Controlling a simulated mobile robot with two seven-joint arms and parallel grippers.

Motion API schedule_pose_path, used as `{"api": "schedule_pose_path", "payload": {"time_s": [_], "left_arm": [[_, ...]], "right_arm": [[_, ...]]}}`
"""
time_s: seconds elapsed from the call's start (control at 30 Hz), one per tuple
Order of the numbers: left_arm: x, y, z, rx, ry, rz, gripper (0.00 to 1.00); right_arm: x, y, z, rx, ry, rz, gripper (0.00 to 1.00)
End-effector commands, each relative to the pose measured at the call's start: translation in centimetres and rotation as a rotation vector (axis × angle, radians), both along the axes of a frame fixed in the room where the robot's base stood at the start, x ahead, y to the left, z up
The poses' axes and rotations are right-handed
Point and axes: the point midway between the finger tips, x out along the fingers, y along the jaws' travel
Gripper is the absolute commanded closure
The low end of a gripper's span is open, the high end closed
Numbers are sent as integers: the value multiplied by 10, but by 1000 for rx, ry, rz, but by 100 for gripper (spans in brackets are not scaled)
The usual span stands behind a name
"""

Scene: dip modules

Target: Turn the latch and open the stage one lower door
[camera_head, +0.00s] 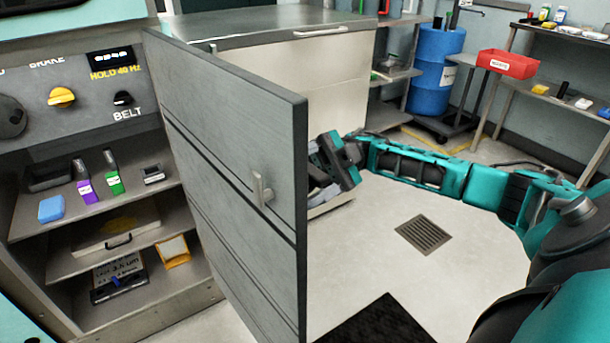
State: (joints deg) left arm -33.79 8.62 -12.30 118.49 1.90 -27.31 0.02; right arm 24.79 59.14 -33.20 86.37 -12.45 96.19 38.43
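The grey lower door (235,130) stands swung wide open, hinged at its left edge beside the cabinet. Its small metal latch handle (262,190) sits near the free edge, on the face turned to me, and points upright. My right arm reaches in from the right, and my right gripper (318,190) is behind the door's free edge, partly hidden by it. I cannot see its fingertips clearly or whether they touch the door. My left gripper is not in view.
The open cabinet's shelves (110,205) hold bottles, a blue sponge (51,208) and boxes. A white cabinet (330,75) stands behind the door. A blue drum (436,70) and a red bin (507,63) are farther back. Floor around the drain (426,234) is clear.

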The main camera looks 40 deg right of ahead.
Motion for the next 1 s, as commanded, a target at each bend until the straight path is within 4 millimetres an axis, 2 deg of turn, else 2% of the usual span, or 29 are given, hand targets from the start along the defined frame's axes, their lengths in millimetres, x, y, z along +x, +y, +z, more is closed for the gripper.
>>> {"api": "schedule_pose_path", "payload": {"time_s": [0.3, 0.47, 0.83, 1.0], "left_arm": [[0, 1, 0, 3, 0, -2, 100], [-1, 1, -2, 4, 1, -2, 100], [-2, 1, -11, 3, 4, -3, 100], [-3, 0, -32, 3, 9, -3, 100]], "right_arm": [[1, -1, 1, 2, -3, -3, 42], [5, -12, -2, 2, -3, -5, 42], [23, -68, -20, 3, -3, -6, 42], [31, -91, -31, -1, -6, 0, 42]]}}
